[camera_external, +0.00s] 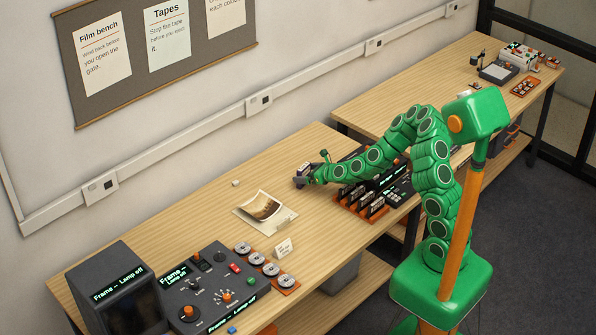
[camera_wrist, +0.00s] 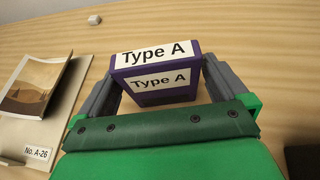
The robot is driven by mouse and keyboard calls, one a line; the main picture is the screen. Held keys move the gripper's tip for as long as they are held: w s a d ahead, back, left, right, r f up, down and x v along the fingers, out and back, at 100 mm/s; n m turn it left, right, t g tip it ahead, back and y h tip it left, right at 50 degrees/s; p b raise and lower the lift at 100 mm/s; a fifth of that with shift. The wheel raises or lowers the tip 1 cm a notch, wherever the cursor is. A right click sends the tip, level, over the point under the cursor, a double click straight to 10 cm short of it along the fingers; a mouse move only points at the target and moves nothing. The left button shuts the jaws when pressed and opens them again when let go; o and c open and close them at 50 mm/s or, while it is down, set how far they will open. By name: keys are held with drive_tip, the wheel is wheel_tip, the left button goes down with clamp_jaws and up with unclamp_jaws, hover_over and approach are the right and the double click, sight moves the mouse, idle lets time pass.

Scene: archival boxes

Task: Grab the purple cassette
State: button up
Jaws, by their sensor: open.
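The purple cassette (camera_wrist: 158,73) shows in the wrist view with two white "Type A" labels. It lies between the two grey fingers of my gripper (camera_wrist: 158,88). The fingers are apart, with a small gap visible on each side of the cassette near its lower part; contact at the upper edges cannot be told. In the external view my gripper (camera_external: 304,176) is low over the wooden bench, right of the photo sheet. The cassette is too small and dark there to make out clearly.
A photo on a sheet (camera_external: 265,212) lies left of my gripper. An orange rack of dark cassettes (camera_external: 362,205) and a black deck stand to the right, under my arm. A small white cube (camera_external: 235,183) lies behind the photo. The control console (camera_external: 212,287) fills the bench's near end.

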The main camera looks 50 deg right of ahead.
drive_tip(key=shift+x, duration=1.5)
drive_tip(key=shift+r, duration=0.15)
drive_tip(key=c, duration=0.9)
